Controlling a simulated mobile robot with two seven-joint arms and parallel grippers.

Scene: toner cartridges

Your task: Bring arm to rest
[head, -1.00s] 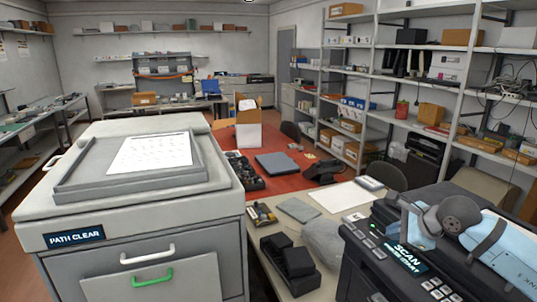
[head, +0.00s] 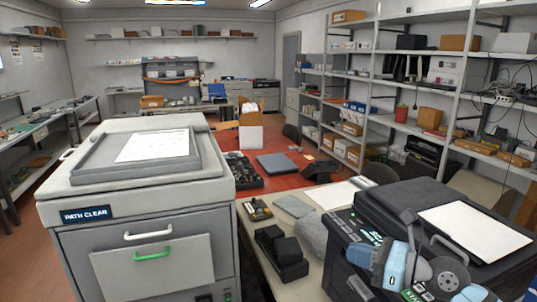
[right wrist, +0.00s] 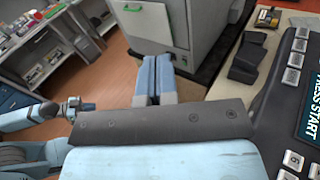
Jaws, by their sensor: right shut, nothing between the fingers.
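My right arm (head: 440,275), light blue and grey, is in the lower right of the head view, in front of the dark machine with a keypad. In the right wrist view my right gripper (right wrist: 158,58) has its two blue fingers together with nothing between them. The fingers point toward the lower part of the grey cabinet machine (right wrist: 190,25), apart from it as far as I can tell. The grey cabinet machine (head: 145,230) shows a "PATH CLEAR" sign and a green-handled drawer front. My left gripper does not show in the head view.
The dark keypad machine (head: 450,215) is right beside my right arm, with a white sheet on top. Dark cartridge-like blocks (head: 280,255) lie on the table between the machines. Shelving (head: 425,80) lines the right wall. Brown floor (head: 25,240) is clear at left.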

